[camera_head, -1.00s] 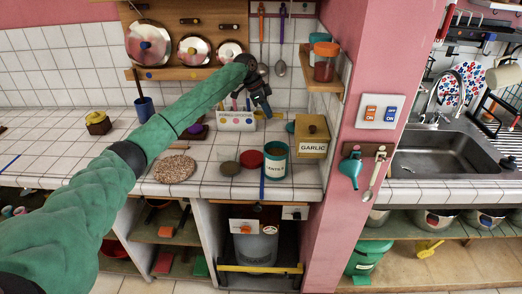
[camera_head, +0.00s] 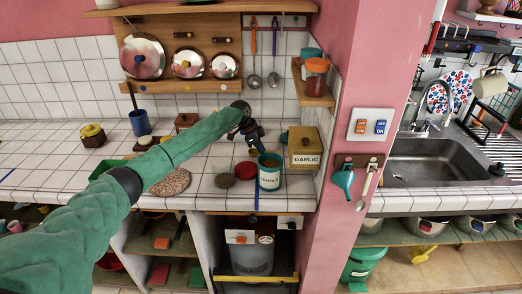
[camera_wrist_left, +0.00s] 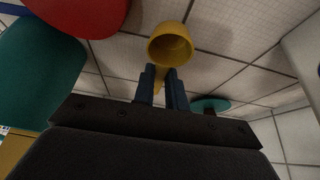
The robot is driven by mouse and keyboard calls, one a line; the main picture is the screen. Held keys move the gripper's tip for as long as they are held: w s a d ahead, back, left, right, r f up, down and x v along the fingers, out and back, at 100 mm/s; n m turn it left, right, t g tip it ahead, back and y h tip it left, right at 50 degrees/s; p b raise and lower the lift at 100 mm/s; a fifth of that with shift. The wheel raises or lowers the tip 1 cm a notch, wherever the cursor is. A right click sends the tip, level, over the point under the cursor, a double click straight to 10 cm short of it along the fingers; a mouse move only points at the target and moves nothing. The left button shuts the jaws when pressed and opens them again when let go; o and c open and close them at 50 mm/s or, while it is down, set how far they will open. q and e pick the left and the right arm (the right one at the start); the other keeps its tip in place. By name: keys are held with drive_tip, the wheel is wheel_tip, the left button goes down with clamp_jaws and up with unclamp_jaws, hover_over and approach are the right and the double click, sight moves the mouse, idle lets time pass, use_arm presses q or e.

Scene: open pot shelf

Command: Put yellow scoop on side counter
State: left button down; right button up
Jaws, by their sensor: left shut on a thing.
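My left gripper (camera_head: 257,148) is low over the tiled counter (camera_head: 60,160), behind the teal lentils canister (camera_head: 269,178) and left of the yellow garlic box (camera_head: 304,146). In the left wrist view its blue fingers (camera_wrist_left: 163,88) are shut on the handle of a yellow scoop (camera_wrist_left: 170,45). The scoop's round cup sticks out past the fingertips. I cannot tell whether it touches the tiles. The gripper hides the scoop in the head view. Another yellow scoop-like thing (camera_head: 423,253) lies on the lower shelf at right. My right gripper is not in view.
A red lid (camera_head: 246,170) and a cork trivet (camera_head: 171,182) lie on the counter near my arm. A blue cup (camera_head: 140,122) stands farther left. Hanging ladles (camera_head: 254,78) and a pink pillar (camera_head: 340,215) bound the spot. The counter's left part is mostly clear.

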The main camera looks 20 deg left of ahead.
use_arm(q)
drive_tip(key=shift+f, duration=0.75)
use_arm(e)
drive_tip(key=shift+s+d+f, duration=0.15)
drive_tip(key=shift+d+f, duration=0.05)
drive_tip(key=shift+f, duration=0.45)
use_arm(q)
drive_tip(key=shift+f, duration=0.15)
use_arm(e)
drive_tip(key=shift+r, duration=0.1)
use_arm(q)
drive_tip(key=c, duration=1.4)
unclamp_jaws()
drive_tip(key=shift+c, duration=0.2)
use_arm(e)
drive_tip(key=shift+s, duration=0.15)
use_arm(q)
drive_tip(key=shift+r, duration=0.2)
drive_tip(key=shift+a+r, duration=0.15)
drive_tip(key=b+v, duration=0.3)
drive_tip(key=v, duration=0.7)
drive_tip(key=shift+r, duration=0.2)
drive_tip(key=shift+a+r, duration=0.25)
drive_tip(key=shift+r, duration=0.3)
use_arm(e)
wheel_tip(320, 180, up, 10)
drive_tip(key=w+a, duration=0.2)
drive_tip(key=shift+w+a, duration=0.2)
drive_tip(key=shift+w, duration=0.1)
